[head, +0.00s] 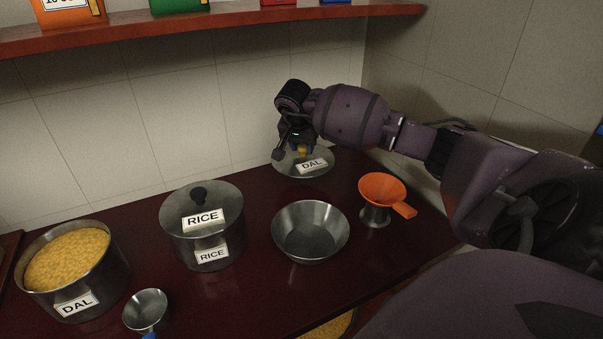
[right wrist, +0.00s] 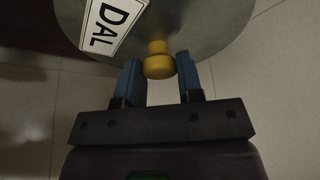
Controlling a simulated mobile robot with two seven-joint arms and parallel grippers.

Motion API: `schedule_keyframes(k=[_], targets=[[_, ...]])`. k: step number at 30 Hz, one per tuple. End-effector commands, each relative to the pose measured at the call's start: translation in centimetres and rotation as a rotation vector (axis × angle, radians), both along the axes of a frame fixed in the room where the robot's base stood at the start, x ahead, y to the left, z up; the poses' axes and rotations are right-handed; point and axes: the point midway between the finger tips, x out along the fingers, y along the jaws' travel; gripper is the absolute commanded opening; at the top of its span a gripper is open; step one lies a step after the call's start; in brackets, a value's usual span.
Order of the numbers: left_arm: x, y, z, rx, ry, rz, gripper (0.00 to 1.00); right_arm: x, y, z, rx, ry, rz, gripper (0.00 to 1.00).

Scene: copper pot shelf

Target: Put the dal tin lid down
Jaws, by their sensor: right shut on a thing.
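The dal tin lid (head: 290,167) is a grey metal disc with a white DAL label and a yellow knob, over the back of the dark red counter near the wall. My right gripper (head: 303,149) is shut on its knob. In the right wrist view the yellow knob (right wrist: 159,66) sits between the blue fingertips. I cannot tell whether the lid touches the counter. The dal tin (head: 112,269) stands uncovered at the left, full of yellow dal. My left gripper is not in view.
A lidded rice tin (head: 232,232), an empty steel bowl (head: 310,232) and an orange funnel (head: 383,188) on a small steel cup stand on the counter (head: 240,291). A small steel scoop (head: 146,308) lies at the front left. A red shelf (head: 200,29) runs above.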

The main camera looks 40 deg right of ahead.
Motion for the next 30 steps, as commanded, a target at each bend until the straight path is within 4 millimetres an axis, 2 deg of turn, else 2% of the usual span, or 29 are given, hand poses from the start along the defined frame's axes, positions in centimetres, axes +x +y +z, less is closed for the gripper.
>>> schedule_keyframes(k=[1,4,11,18,30], targets=[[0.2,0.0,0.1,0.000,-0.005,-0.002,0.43,0.0,0.0,-1.1,0.002,0.002,-0.001,0.05],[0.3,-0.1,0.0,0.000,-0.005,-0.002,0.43,-0.1,0.0,-2.5,0.001,0.003,-0.003,0.05],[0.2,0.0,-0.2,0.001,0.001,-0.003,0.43,0.0,0.0,-4.0,0.000,-0.002,-0.001,0.05],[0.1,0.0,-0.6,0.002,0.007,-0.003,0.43,0.0,0.0,-6.9,0.002,0.001,-0.002,0.05],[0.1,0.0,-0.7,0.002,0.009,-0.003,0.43,0.0,-0.1,-7.6,-0.002,0.000,-0.001,0.05]])
